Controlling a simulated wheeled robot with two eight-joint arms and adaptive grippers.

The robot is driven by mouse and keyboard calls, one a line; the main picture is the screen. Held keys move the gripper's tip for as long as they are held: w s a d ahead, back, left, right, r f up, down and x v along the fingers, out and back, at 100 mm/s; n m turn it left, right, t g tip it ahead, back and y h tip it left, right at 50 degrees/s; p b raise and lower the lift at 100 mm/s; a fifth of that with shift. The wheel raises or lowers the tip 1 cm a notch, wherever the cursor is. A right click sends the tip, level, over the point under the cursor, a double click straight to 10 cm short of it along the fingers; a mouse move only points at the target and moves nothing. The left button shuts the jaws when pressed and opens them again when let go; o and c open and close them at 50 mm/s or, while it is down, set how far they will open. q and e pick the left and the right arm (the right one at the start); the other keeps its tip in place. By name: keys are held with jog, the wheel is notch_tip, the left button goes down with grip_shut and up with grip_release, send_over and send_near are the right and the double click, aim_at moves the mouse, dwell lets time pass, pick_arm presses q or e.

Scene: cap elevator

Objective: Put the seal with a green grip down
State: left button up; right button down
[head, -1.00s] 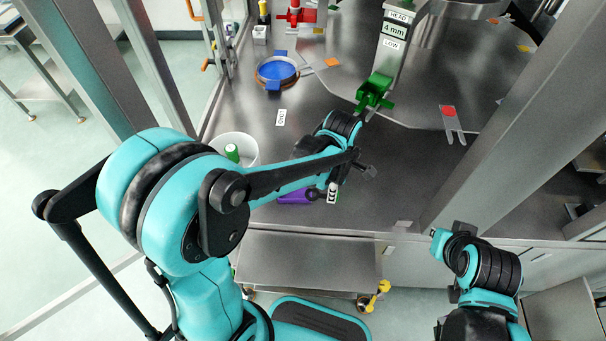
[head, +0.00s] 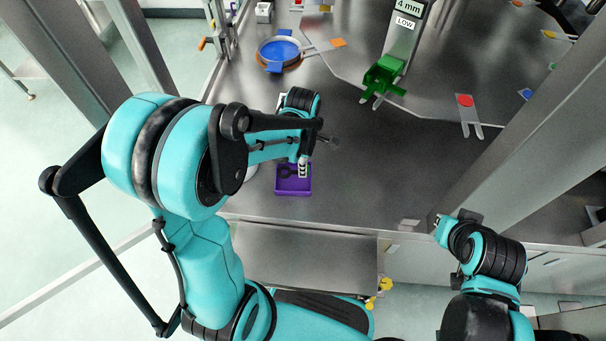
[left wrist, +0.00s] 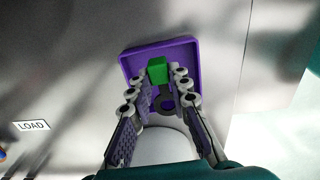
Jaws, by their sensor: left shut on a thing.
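In the left wrist view, my left gripper (left wrist: 159,74) is shut on the green grip (left wrist: 157,68) of the seal. The seal's dark ring (left wrist: 166,101) shows between the fingers. Both appear over a purple tray (left wrist: 188,54), and I cannot tell whether the seal touches it. In the head view, my left gripper (head: 303,167) is at the purple tray (head: 294,190), and the seal's dark ring (head: 285,171) shows there; the green grip is hidden. My right gripper (head: 440,222) is near the bench's front edge, with its fingers too small to read.
A blue round lid-like part (head: 279,50) lies at the back left. A green bracket (head: 380,78) is on the column marked LOW. The white bin (head: 250,173) is mostly hidden by my arm. The bench middle is clear.

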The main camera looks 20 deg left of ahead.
pick_arm(q)
notch_tip(320, 180, down, 4)
jog(key=shift+b, duration=1)
jog(key=shift+r, duration=0.1)
jog(key=o, duration=0.8)
jog(key=shift+o, duration=0.2)
